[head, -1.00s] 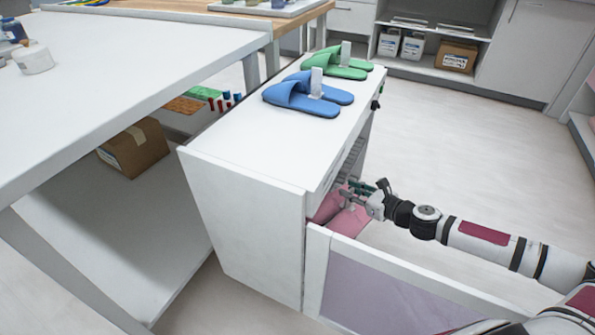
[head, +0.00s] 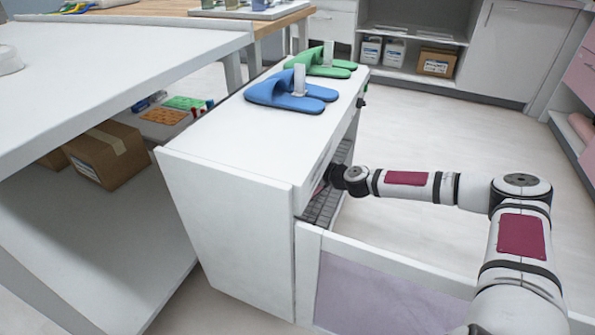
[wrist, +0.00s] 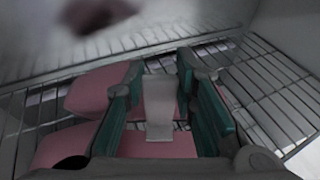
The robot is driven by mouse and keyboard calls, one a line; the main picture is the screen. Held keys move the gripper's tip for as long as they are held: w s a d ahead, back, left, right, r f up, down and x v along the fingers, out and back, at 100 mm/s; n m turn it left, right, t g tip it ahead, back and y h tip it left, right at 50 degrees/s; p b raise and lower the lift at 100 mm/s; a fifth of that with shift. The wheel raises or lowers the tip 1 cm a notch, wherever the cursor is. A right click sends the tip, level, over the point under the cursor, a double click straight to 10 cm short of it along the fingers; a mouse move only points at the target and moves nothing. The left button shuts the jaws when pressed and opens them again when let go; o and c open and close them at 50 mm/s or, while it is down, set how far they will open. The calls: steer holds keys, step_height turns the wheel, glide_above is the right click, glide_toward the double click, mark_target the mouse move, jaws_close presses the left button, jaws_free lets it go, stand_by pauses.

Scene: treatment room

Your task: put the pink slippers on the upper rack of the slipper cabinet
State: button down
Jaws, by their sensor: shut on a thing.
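The pink slippers (wrist: 115,147) lie side by side in the wrist view, inside the white slipper cabinet (head: 225,215). A pale upright tab (wrist: 159,108) rises between them. My gripper (wrist: 160,70) is shut on this tab, with a green finger on each side. A wire rack (wrist: 265,90) shows below and around the slippers; I cannot tell whether they touch it. In the head view my gripper is inside the cabinet's open front, mostly hidden by its top, and only a sliver of pink shows. Wire rack bars (head: 322,208) show below my wrist.
Blue slippers (head: 290,92) and green slippers (head: 320,62) stand on the cabinet top. The cabinet's open door panel (head: 390,295) extends below my arm. A white table (head: 100,60) with a cardboard box (head: 108,155) under it is at left. Floor at right is clear.

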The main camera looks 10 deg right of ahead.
steer(key=shift+w+a+f+b, duration=0.15)
steer(key=shift+f+b, duration=0.3)
steer(key=shift+f, duration=0.3)
steer(key=shift+f, duration=0.15)
steer(key=c, duration=1.3)
jaws_free()
steer(key=p+v, duration=0.5)
steer(key=v, duration=0.7)
steer(key=shift+r, duration=0.2)
